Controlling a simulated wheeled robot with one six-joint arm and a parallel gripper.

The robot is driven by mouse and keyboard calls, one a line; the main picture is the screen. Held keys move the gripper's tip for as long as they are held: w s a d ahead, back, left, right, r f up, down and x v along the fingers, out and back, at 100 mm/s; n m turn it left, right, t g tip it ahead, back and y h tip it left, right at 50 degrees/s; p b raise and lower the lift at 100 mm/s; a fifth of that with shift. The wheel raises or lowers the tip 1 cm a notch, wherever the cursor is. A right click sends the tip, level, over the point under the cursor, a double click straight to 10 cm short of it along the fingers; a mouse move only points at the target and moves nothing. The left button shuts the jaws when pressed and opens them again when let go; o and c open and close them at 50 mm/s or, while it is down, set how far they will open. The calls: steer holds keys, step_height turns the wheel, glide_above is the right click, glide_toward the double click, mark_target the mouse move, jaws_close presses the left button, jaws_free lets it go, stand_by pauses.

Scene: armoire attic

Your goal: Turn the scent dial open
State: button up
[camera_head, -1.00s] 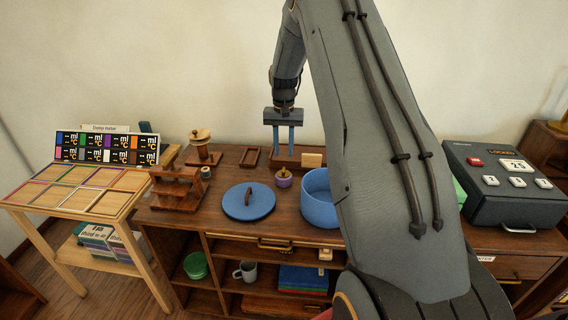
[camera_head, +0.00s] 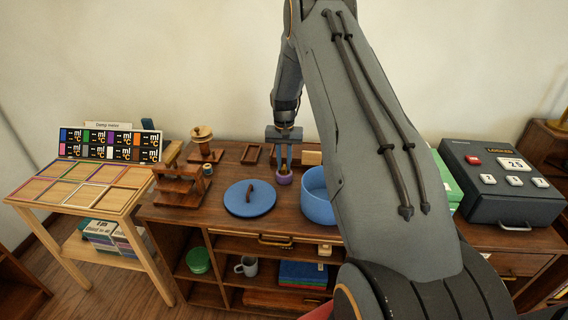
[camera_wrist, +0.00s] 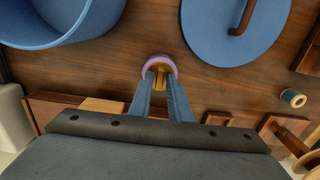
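The scent dial appears to be a small purple round base (camera_head: 284,180) with a yellow-brown knob on top, on the wooden cabinet top between a blue lid and a blue pot. In the wrist view its purple rim (camera_wrist: 159,58) and the knob (camera_wrist: 160,77) show straight ahead. My gripper (camera_head: 286,170) points down over it. In the wrist view the two blue fingers (camera_wrist: 160,82) stand close together, one on each side of the knob, and look shut on it. The fingers hide part of the knob; its turn angle is hard to read.
The blue pot (camera_head: 318,205) stands close to the right of the dial. The blue lid (camera_head: 250,200) lies flat to the left. A small wooden rack (camera_head: 180,187) and a spindle stand (camera_head: 204,146) are farther left. A dark locker box (camera_head: 500,185) is at right.

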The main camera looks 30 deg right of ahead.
jaws_close()
steer(key=shift+n, duration=0.3)
steer(key=n+b, duration=0.2)
steer(key=n, duration=0.1)
steer(key=n+b, duration=0.1)
steer(key=n, duration=0.3)
steer(key=n+b, duration=0.1)
steer(key=n, duration=0.3)
steer(key=shift+n, duration=0.3)
steer(key=n, duration=0.4)
steer(key=shift+b, duration=0.3)
stand_by(0.6)
